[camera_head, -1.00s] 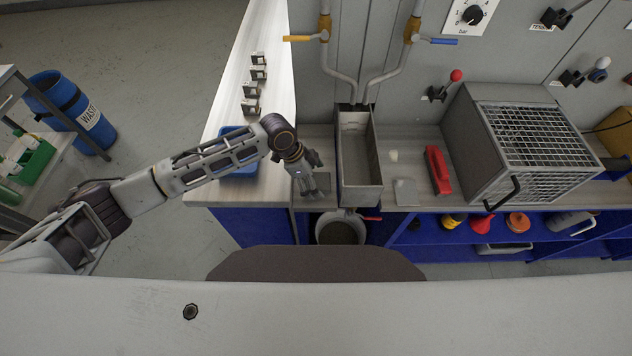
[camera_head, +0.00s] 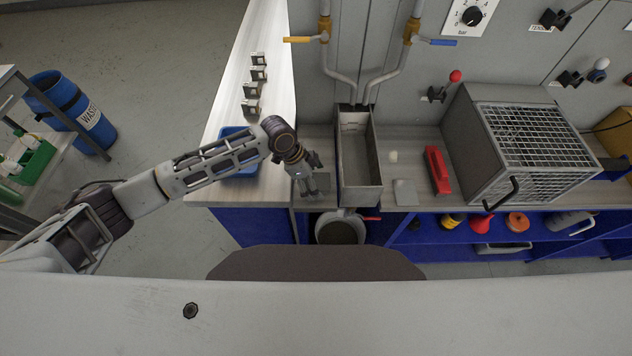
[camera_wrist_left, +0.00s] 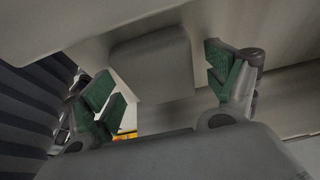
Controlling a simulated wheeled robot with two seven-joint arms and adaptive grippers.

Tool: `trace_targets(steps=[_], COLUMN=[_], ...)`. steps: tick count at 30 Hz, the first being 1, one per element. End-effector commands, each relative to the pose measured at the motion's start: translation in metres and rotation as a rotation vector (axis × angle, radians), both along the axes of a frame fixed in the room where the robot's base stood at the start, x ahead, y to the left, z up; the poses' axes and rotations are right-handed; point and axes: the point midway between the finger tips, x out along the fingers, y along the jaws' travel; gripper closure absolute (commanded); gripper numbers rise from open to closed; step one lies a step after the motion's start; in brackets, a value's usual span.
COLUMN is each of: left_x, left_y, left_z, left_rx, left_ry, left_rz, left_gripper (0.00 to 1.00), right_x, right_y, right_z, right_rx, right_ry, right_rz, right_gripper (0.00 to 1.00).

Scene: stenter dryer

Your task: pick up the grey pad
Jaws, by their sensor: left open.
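The grey pad (camera_wrist_left: 152,65) is a rounded grey block in the left wrist view, lying between the fingers of my left gripper (camera_wrist_left: 163,88). The fingers have green inner faces and are open, one on each side of the pad, with gaps showing. In the head view my left gripper (camera_head: 308,187) points down at the bench just left of the metal trough, and the pad (camera_head: 323,182) shows only partly beside the fingertips. Whether a finger touches the pad I cannot tell. My right gripper is not in view.
The metal trough (camera_head: 359,190) stands close to the right of my left gripper. Beyond it lie a light grey square plate (camera_head: 404,192), a red-handled tool (camera_head: 438,170) and a wire-mesh box (camera_head: 530,140). A blue tray (camera_head: 238,170) sits under my left arm.

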Motion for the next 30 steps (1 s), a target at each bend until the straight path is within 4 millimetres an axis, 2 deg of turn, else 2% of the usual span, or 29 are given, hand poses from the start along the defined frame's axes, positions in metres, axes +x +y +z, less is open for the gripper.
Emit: trace_targets(steps=[5,15,16,30], left_x=[0.0000,0.0000,0.0000,0.0000], left_y=[-0.0001,0.0003,0.0004,0.0020], left_z=[-0.0002,-0.0009,-0.0010,-0.0021], left_rx=[0.000,0.001,0.001,0.006], left_ry=[0.000,0.000,0.000,0.000], left_rz=[0.000,0.000,0.000,0.001], left_gripper=[0.12,0.56,0.58,0.58], right_x=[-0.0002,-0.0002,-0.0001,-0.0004], right_y=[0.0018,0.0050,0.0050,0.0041], right_z=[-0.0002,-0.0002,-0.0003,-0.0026], right_rx=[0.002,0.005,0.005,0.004], right_ry=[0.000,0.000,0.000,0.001], right_rz=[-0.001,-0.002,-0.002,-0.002], right_gripper=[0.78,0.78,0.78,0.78])
